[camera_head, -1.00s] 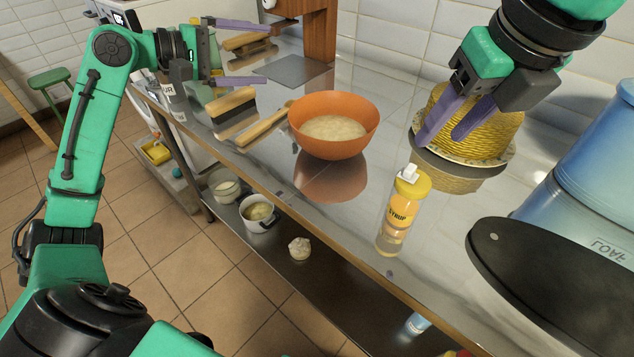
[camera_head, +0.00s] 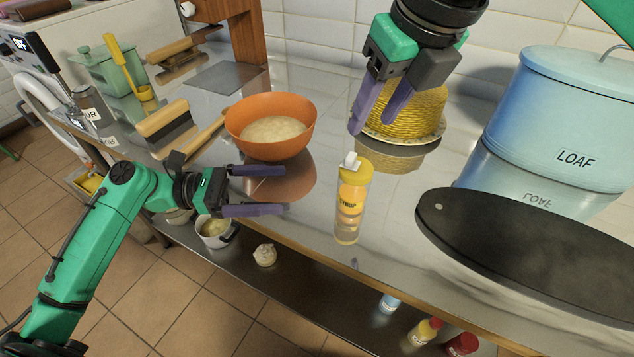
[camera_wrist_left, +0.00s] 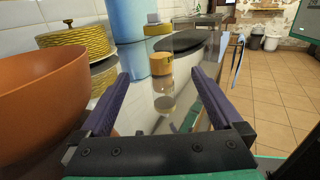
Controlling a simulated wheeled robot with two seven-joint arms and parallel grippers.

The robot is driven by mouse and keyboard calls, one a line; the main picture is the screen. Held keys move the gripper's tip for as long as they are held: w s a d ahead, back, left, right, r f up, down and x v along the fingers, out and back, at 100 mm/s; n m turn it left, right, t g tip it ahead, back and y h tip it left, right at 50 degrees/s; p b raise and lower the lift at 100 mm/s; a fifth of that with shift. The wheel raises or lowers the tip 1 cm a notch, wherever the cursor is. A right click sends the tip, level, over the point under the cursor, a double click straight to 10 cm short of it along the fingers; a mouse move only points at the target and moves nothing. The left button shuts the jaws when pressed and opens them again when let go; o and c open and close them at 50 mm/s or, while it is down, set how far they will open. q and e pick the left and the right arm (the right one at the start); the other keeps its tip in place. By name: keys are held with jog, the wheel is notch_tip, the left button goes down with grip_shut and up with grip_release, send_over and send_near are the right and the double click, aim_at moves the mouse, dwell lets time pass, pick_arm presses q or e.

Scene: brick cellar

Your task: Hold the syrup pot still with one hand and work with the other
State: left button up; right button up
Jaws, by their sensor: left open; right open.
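The syrup pot (camera_head: 350,203) is a clear bottle with a yellow label, yellow top and white cap, upright on the steel counter near its front edge. My left gripper (camera_head: 285,191) is open and empty, to the left of the pot, fingers pointing toward it. In the left wrist view the pot (camera_wrist_left: 163,82) shows between and beyond the open fingers (camera_wrist_left: 160,95); it looks apart from them.
An orange bowl (camera_head: 270,126) of pale batter stands left of the pot. A black oval board (camera_head: 530,245) and blue LOAF bin (camera_head: 548,130) stand to the right. A brush (camera_head: 165,122) lies at the left. A lower shelf (camera_head: 290,285) holds small items.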

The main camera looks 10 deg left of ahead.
aim_at(346, 187)
pick_arm(q)
jog(key=w+d, duration=0.1)
jog(key=d, duration=0.3)
jog(key=w+d, duration=0.1)
jog(key=d, duration=0.4)
jog(key=w+d, duration=0.1)
jog(key=d, duration=0.4)
jog(key=shift+s+a, duration=0.1)
jog(key=c, duration=1.5)
